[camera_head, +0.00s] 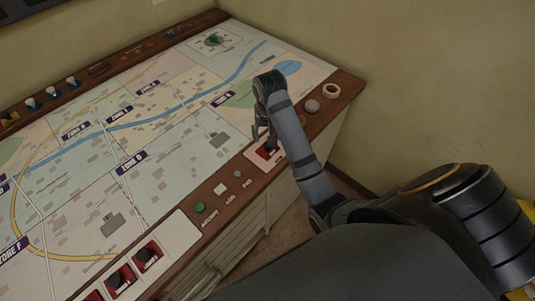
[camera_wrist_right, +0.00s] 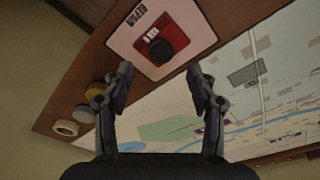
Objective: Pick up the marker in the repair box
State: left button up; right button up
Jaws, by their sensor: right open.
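The repair box (camera_wrist_right: 184,22) is a red square in a white plate lettered "REPAIR" in the right wrist view. A dark, round-topped marker (camera_wrist_right: 161,51) stands in it. In the head view the red box (camera_head: 263,155) sits on the console's wooden edge. My right gripper (camera_wrist_right: 159,72) is open and empty, its two fingers apart, pointing toward the marker with a gap before it. In the head view my right gripper (camera_head: 262,132) is just above the box and partly hidden by its own arm. My left gripper is not in view.
A large map (camera_head: 165,125) covers the console. A tape roll (camera_head: 331,91) and a round grey knob (camera_head: 312,106) lie past the box. A green button (camera_head: 200,208) is nearer. More red boxes with dark markers (camera_head: 147,255) are at the lower left.

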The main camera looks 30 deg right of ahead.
aim_at(268, 148)
notch_tip(268, 148, down, 5)
jog(key=b, duration=0.5)
jog(key=shift+w, duration=0.1)
jog(key=shift+w+f, duration=0.1)
jog(key=shift+w, duration=0.05)
grip_shut()
